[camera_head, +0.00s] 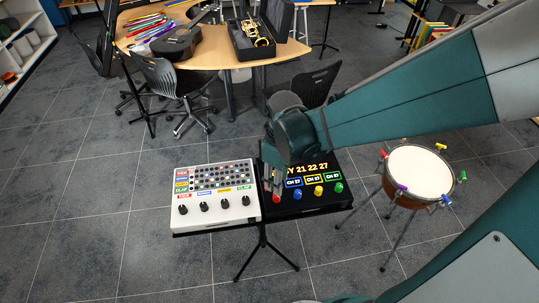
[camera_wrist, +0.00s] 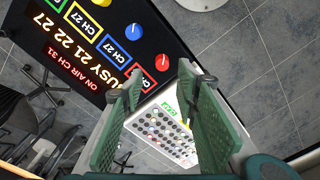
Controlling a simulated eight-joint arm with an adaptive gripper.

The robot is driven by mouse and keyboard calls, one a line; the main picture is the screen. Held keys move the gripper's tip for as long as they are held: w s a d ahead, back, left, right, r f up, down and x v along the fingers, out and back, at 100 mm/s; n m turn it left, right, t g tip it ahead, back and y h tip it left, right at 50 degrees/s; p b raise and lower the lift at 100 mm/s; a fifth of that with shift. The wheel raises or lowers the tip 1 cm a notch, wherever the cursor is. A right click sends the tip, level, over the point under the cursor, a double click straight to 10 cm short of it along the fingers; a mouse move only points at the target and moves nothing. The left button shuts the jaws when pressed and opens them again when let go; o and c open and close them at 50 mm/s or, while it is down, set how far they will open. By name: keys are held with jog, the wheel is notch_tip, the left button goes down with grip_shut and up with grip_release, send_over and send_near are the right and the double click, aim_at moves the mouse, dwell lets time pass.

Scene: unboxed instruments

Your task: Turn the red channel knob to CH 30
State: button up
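The red channel knob (camera_wrist: 162,62) is on the black box (camera_wrist: 160,30), at the end of its knob row nearest the white mixer. In the head view the red knob (camera_head: 277,199) shows just below my gripper (camera_head: 271,180). In the wrist view my gripper (camera_wrist: 160,85) is open, its two green fingers apart with nothing between the tips. The red knob lies just beyond the tips; contact is not seen. The red-framed tile (camera_wrist: 138,83) is partly covered by a finger, and its number is not clear. The display (camera_wrist: 75,55) reads ON AIR CH 31 and BUSY 21 22 27.
Blue (camera_head: 297,195), yellow (camera_head: 318,190) and green (camera_head: 339,187) knobs stand right of the red one, with tiles reading CH 27. The white mixer (camera_head: 215,178) sits close on the left. A drum (camera_head: 420,172) stands to the right.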

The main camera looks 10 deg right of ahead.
aim_at(276, 197)
jog(key=shift+a+f, duration=0.2)
jog(key=shift+f, duration=0.2)
jog(key=shift+f, duration=0.15)
jog(key=shift+s+f+b, duration=0.1)
jog(key=shift+f+b, duration=0.55)
jog(key=shift+f, duration=3.1)
jog(key=shift+c, duration=0.2)
jog(key=c, duration=0.8)
